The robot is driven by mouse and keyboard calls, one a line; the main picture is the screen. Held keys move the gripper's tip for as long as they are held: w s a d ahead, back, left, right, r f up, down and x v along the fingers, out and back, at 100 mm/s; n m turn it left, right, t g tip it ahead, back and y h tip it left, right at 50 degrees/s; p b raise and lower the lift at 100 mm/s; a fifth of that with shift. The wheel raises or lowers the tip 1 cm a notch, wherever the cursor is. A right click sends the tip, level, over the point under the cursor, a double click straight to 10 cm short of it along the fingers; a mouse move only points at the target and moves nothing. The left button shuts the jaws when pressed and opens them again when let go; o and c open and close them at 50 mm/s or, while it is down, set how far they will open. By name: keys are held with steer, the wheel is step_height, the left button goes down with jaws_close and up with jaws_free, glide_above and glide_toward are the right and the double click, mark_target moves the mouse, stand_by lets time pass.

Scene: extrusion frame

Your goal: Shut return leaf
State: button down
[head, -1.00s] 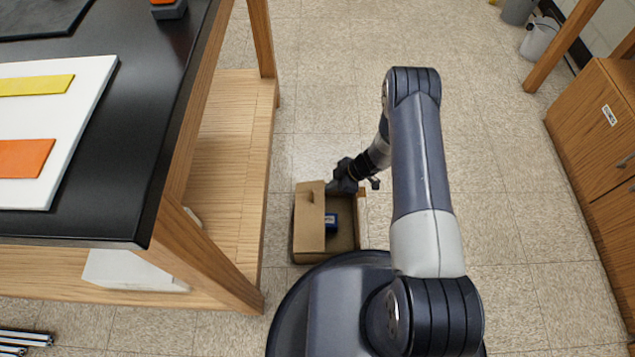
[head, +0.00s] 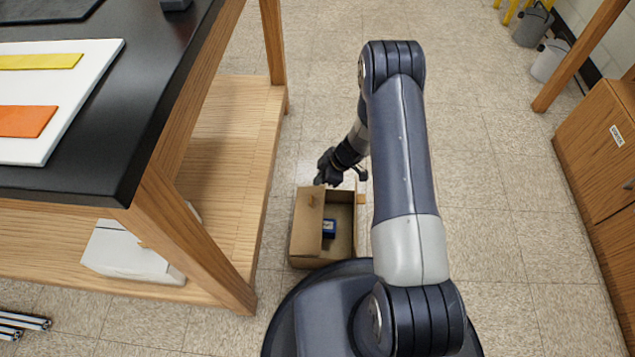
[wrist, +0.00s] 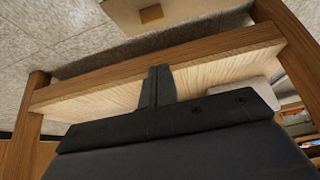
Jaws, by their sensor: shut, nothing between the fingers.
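In the head view a brown cardboard box (head: 342,259) stands on the floor beside the bench, with a dark blue item (head: 329,229) inside. Its left leaf (head: 307,225) has a small slot and lies over the left part of the opening; the rest of the box is open. My gripper (head: 322,181) is just beyond the far edge of the box, near the leaf's far end. I cannot tell if it touches. In the wrist view my gripper (wrist: 158,72) has its fingers together and empty. A piece of cardboard with a dark slot (wrist: 150,14) shows at the top.
A wooden bench with a black top (head: 150,125) and a low wooden shelf (head: 225,150) stands close on the left. A white container (head: 130,252) is under it. Wooden cabinets (head: 600,140) stand at the right.

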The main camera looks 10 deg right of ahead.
steer(key=b, duration=0.3)
glide_above(312, 200)
steer(key=f, duration=0.7)
steer(key=shift+a+f, duration=0.1)
steer(key=shift+a, duration=0.3)
steer(key=shift+d+f+b, duration=0.2)
steer(key=shift+f+b, duration=0.2)
steer(key=shift+f, duration=0.1)
steer(key=shift+d+f+b, duration=0.2)
steer(key=shift+f+b, duration=0.15)
steer(key=shift+f, duration=0.1)
steer(key=shift+s+d+f, duration=0.1)
steer(key=shift+d+f, duration=0.05)
steer(key=shift+f, duration=0.25)
steer(key=shift+d, duration=0.15)
steer(key=shift+s+d+f+p, duration=0.1)
steer(key=shift+d+f+p, duration=0.1)
steer(key=shift+p, duration=0.2)
steer(key=shift+d+f, duration=0.4)
steer(key=shift+f, duration=0.1)
steer(key=shift+r, duration=0.15)
